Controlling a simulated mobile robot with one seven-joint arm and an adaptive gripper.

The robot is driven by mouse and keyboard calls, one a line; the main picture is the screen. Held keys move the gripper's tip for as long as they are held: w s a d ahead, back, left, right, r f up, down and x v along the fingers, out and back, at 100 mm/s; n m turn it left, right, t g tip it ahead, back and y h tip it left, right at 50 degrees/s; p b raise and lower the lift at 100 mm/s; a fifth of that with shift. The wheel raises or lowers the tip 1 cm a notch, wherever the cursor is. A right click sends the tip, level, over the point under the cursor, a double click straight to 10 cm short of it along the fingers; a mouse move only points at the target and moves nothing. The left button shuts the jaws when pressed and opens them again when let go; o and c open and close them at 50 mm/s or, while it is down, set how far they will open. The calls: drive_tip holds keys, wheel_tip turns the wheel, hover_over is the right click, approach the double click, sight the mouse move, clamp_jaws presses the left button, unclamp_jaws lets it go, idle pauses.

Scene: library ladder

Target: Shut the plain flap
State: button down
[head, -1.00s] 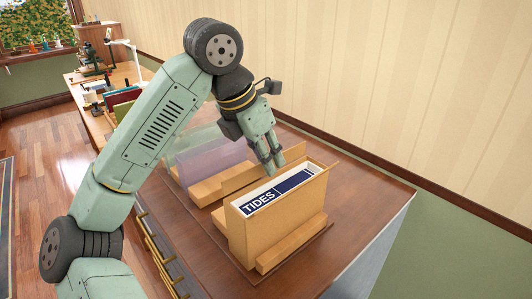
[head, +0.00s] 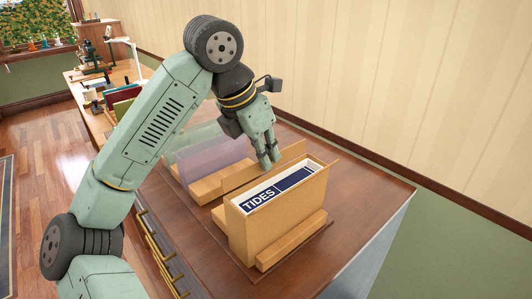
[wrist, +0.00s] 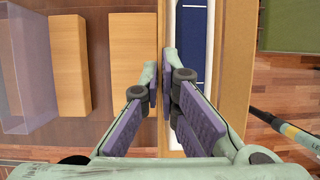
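A tan wooden holder (head: 263,226) stands on the dark wooden cabinet top. A blue-and-white item lettered TIDES (head: 280,190) sits upright in it; its top also shows in the wrist view (wrist: 195,45). My gripper (head: 271,161) points down at the holder's back edge, by this board. In the wrist view its fingertips (wrist: 160,80) are close together over a thin tan edge. Whether they grip or touch it is unclear.
A see-through lilac panel (head: 210,160) with a wooden block (head: 207,190) stands behind, to the left. The cabinet top (head: 365,195) is bare to the right, towards the wall. A desk with books and a lamp (head: 125,48) is farther back.

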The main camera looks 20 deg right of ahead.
drive_tip(key=b, duration=0.1)
drive_tip(key=t+b, duration=0.1)
drive_tip(key=shift+s+f+y+b, duration=0.25)
drive_tip(key=shift+s+y+b, duration=0.05)
drive_tip(key=shift+b, duration=0.05)
drive_tip(key=t+b, duration=0.1)
drive_tip(key=b, duration=0.1)
drive_tip(key=s+t+y+b, duration=0.1)
drive_tip(key=t+b, duration=0.1)
drive_tip(key=b, duration=0.1)
drive_tip(key=f+m+t+b, duration=0.1)
drive_tip(key=t+b, duration=0.1)
drive_tip(key=b, duration=0.1)
drive_tip(key=shift+s+d, duration=0.4)
drive_tip(key=t+b, duration=0.1)
drive_tip(key=b, duration=0.1)
drive_tip(key=s+m+t+y+b, duration=0.1)
drive_tip(key=b, duration=0.1)
drive_tip(key=shift+d+f+t, duration=0.1)
drive_tip(key=shift+d+t, duration=0.05)
drive_tip(key=shift+t, duration=0.25)
drive_tip(key=shift+t+b, duration=0.3)
drive_tip(key=shift+b, duration=0.35)
drive_tip(key=c, duration=1.8)
unclamp_jaws()
drive_tip(key=shift+c, duration=0.2)
